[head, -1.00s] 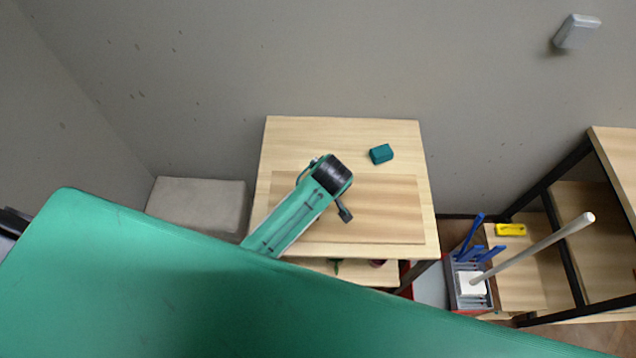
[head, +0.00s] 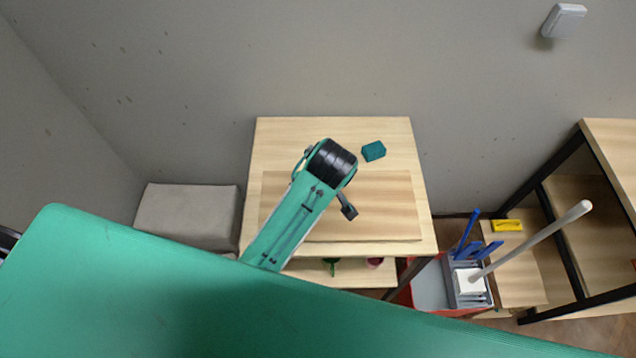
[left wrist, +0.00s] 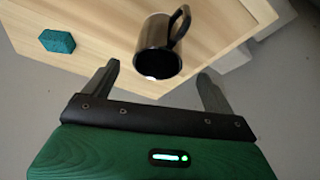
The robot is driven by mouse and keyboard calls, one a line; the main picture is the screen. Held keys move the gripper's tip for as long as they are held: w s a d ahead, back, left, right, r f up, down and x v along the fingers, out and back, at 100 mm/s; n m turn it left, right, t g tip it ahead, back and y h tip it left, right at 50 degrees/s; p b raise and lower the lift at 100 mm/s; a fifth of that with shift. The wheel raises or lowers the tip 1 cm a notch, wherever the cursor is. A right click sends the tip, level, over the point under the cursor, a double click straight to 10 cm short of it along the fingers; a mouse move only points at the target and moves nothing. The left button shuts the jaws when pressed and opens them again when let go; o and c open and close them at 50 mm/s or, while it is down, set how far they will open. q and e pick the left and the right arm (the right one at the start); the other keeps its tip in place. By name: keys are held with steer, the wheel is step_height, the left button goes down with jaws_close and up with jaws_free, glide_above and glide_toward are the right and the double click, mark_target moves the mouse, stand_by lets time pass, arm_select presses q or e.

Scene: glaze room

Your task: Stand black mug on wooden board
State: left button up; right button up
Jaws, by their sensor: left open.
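The black mug (left wrist: 152,32) shows in the left wrist view with its dark opening toward the camera and its handle at the upper right. In the head view my left arm hides the mug. The wooden board (head: 385,205) lies on the front part of the wooden table, partly covered by the arm. Whether the mug's base is on the board or bare table cannot be told. My right gripper is not in view.
A teal block (head: 373,151) lies on the table behind the board; it also shows in the left wrist view (left wrist: 57,41). A grey box-like seat (head: 187,213) stands left of the table. A grey caddy with tools (head: 470,285) and a shelf unit stand right.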

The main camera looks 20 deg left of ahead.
arm_select(q)
steer(key=v, duration=0.3)
steer(key=shift+s+d+r, duration=0.1)
steer(key=shift+r, duration=0.25)
